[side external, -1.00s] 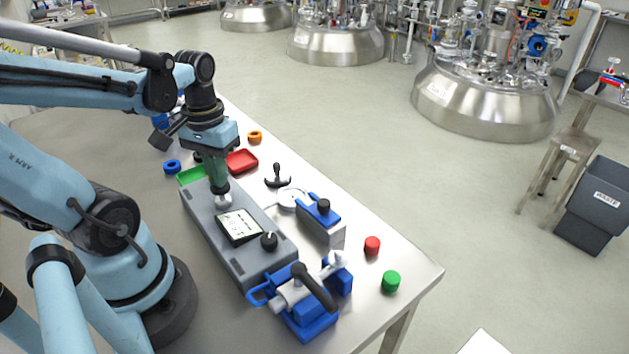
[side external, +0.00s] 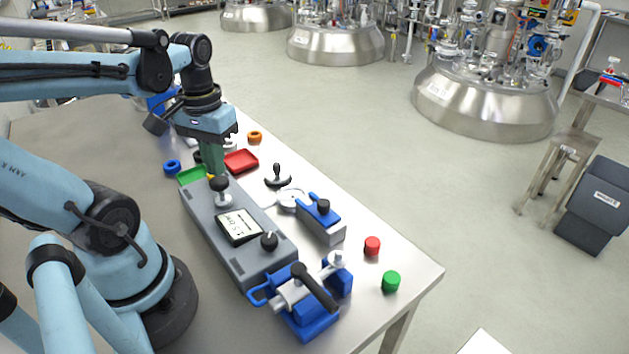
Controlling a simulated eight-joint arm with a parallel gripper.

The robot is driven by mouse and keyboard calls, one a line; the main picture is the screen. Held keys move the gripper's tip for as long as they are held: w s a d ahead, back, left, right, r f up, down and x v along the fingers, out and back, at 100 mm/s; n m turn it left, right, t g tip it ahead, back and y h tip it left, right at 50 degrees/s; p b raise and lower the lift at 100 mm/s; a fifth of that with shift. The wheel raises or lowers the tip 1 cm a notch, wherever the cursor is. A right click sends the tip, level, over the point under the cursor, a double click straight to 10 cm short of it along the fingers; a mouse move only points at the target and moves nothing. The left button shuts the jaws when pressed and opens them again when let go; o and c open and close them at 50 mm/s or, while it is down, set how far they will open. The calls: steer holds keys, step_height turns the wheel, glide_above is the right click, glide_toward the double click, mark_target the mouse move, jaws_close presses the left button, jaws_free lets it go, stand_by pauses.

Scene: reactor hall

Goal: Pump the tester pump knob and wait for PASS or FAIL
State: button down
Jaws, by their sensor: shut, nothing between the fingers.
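The grey tester box (side external: 210,223) lies on the steel bench. Its pump knob (side external: 220,184), black on a pale stem, stands raised at the far end. A white display (side external: 239,226) is in the middle of the box; its dark text is too small to read surely. A black dial (side external: 269,240) sits nearer the camera. My gripper (side external: 213,170), with green fingers, is shut and empty, just behind and above the pump knob. The knob partly hides the fingertips, so I cannot tell whether they touch it.
A blue clamp device (side external: 308,318) stands at the box's near end. A blue-topped grey block (side external: 321,220), black-handled tool (side external: 277,177), red cap (side external: 372,246) and green cap (side external: 391,281) are to the right. Red tray (side external: 241,161) and green tray (side external: 192,176) lie behind.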

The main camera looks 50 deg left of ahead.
mark_target(218, 180)
steer(key=shift+f, duration=2.2)
steer(key=shift+r, duration=2.25)
steer(key=shift+r, duration=2.5)
steer(key=shift+w, duration=0.1)
